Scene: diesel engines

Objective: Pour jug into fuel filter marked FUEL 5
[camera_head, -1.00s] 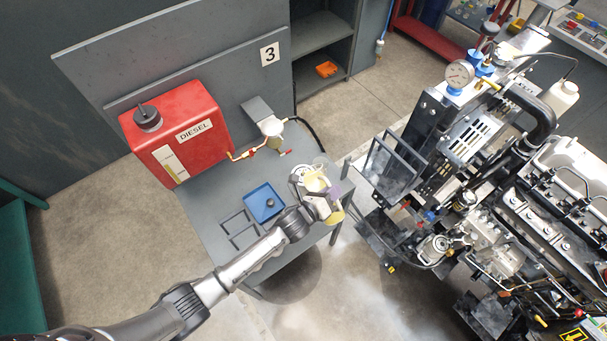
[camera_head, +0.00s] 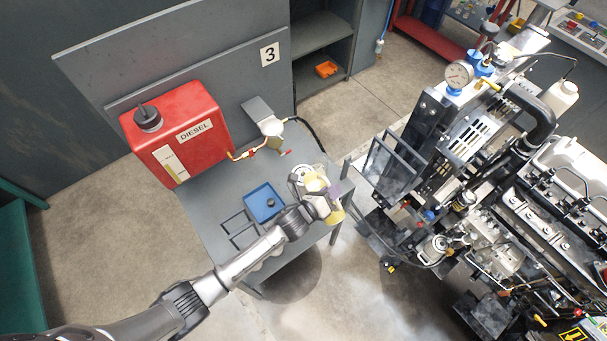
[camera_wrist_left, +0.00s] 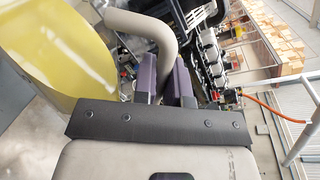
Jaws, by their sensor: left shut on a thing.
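My left gripper (camera_head: 328,193) reaches in from the left over the right edge of the grey table. Its purple fingers are shut on the jug's handle, as the left wrist view shows (camera_wrist_left: 163,72). The jug (camera_wrist_left: 65,50) is translucent with yellow fuel colour and a pale curved handle. In the head view the jug (camera_head: 335,216) is partly hidden by the gripper. The engine (camera_head: 540,215) stands to the right, apart from the jug. I cannot read a FUEL 5 mark in these views. My right gripper is not in view.
A red diesel tank (camera_head: 178,135) with a brass tap stands at the table's back left. A blue tray (camera_head: 252,206) lies on the grey table (camera_head: 205,208). Floor shows between table and engine.

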